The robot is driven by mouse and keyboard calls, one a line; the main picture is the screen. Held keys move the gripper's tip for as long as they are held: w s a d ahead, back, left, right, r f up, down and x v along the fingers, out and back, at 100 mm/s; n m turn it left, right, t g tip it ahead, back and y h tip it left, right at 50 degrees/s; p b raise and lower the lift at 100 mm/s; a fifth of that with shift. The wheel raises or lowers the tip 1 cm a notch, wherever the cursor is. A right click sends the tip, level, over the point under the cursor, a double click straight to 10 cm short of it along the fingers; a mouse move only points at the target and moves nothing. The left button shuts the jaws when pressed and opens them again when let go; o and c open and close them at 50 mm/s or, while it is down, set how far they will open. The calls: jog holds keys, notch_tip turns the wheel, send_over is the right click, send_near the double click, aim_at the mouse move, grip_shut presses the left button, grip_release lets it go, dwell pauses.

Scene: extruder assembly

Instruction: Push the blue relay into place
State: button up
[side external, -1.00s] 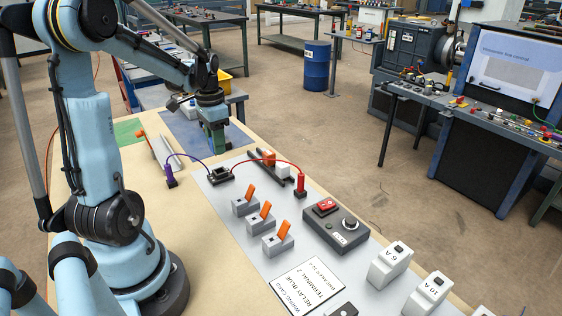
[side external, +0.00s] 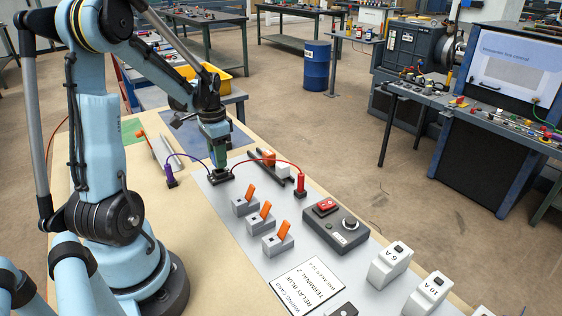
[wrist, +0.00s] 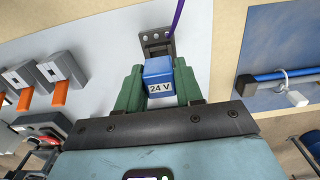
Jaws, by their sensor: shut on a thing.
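The blue relay (wrist: 158,68) with a "24 V" label is between the green fingers of my gripper (wrist: 158,82) in the wrist view. My gripper is shut on it. Just beyond the relay in the wrist view is a black terminal socket (wrist: 156,38) with metal screws and a purple wire. In the side view my gripper (side external: 219,160) points down right at the socket (side external: 221,179), and its fingers hide the relay. I cannot tell whether the relay touches the socket.
Purple (side external: 170,177) and red (side external: 300,184) wire plugs flank the socket. Several grey switches with orange levers (side external: 266,211) and a control box with a red button (side external: 326,206) stand on the grey panel. The blue mat (side external: 238,137) lies behind.

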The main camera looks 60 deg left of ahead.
jog(key=shift+f, duration=1)
dwell(0.4)
jog(key=o, duration=1.1)
notch_tip(320, 180, up, 12)
jog(key=shift+r, duration=0.1)
jog(key=shift+d, duration=0.1)
jog(key=d+t, duration=0.2)
jog(key=d, duration=0.6)
jog(key=w+d+t, duration=0.1)
jog(key=d+t, duration=0.1)
jog(key=d, duration=0.7)
jog(key=w+d+f+t, duration=0.1)
jog(key=d+t, duration=0.2)
jog(key=d, duration=0.5)
jog(key=shift+w+d, duration=0.2)
jog(key=shift+w, duration=0.05)
